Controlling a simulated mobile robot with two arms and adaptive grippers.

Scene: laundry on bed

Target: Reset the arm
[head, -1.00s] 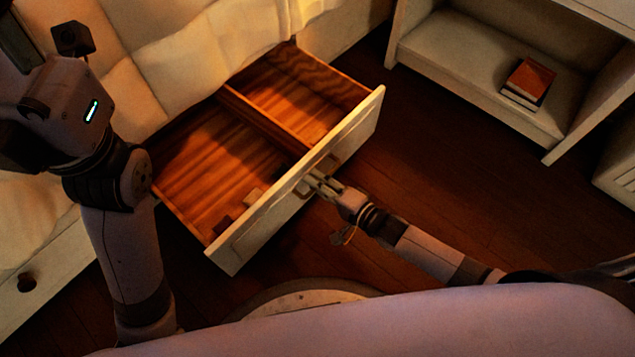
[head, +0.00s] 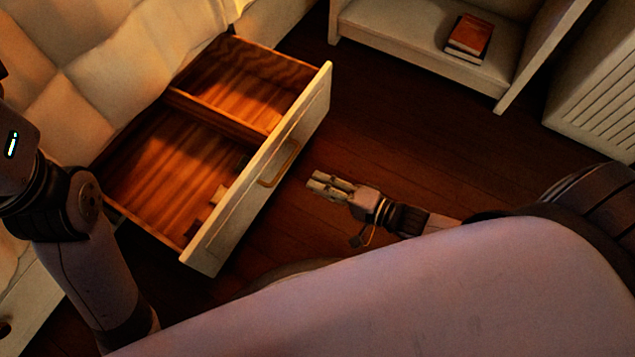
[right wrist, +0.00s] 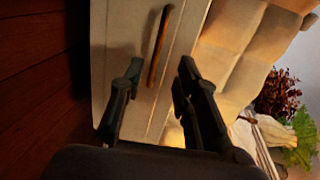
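My right gripper (head: 330,187) is in front of the open drawer, to the right of its handle (head: 279,163) and apart from it. In the right wrist view my right gripper's two fingers (right wrist: 160,82) are spread with nothing between them, and the drawer handle (right wrist: 160,45) is beyond their tips. The drawer (head: 262,185) is pulled out and has a divider inside. My left arm comes in at the left edge of the head view; its gripper is out of frame.
A bed with pale quilted bedding (head: 130,50) stands behind the drawer. An open white shelf (head: 400,40) at the top holds two stacked books (head: 469,38). A slatted white cabinet (head: 600,95) is at the right. Dark wooden floor (head: 400,130) between them is clear.

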